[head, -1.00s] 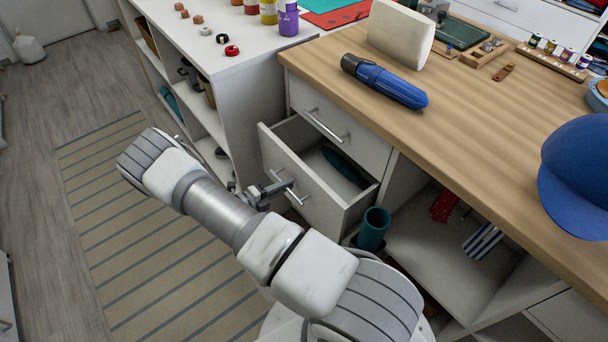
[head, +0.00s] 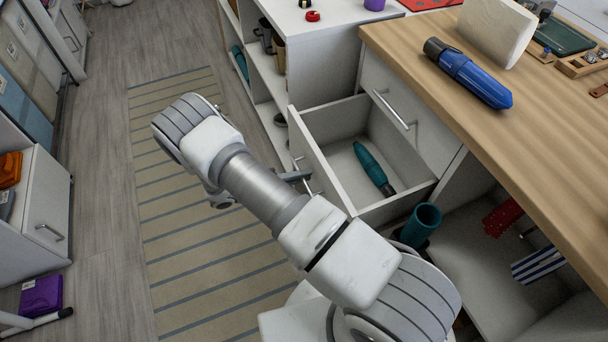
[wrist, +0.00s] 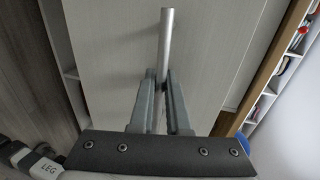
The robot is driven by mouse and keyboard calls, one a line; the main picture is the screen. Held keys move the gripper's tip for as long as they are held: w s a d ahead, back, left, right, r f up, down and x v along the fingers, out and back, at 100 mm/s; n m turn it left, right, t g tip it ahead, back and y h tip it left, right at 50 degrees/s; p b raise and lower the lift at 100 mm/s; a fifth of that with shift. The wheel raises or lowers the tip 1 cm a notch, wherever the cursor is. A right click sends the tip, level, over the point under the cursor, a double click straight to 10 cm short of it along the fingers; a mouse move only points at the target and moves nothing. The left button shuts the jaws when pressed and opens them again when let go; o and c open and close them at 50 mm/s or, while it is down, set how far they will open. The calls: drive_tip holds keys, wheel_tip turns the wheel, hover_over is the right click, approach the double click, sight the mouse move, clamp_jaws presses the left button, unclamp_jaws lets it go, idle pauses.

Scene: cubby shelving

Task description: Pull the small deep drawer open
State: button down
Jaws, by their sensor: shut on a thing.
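The small deep drawer (head: 318,176) is pulled well out from the cabinet under the wooden worktop in the head view. A teal bottle-like object (head: 371,165) lies inside it. My gripper (head: 300,177) is at the drawer's front, partly hidden behind my arm. In the wrist view, my gripper's two fingers (wrist: 161,90) are closed around the drawer's metal bar handle (wrist: 166,42). The drawer front (wrist: 110,50) fills much of that view behind the handle.
A closed drawer (head: 405,110) with a bar handle sits above the open one. A teal cup (head: 421,222) stands right by the open drawer. White cubby shelving (head: 300,75) is behind it.

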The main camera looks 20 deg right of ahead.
drive_tip(key=c, duration=1.2)
unclamp_jaws()
drive_tip(key=shift+o, duration=0.2)
drive_tip(key=p+v, duration=0.1)
drive_tip(key=v, duration=1.6)
drive_tip(key=shift+a, duration=0.25)
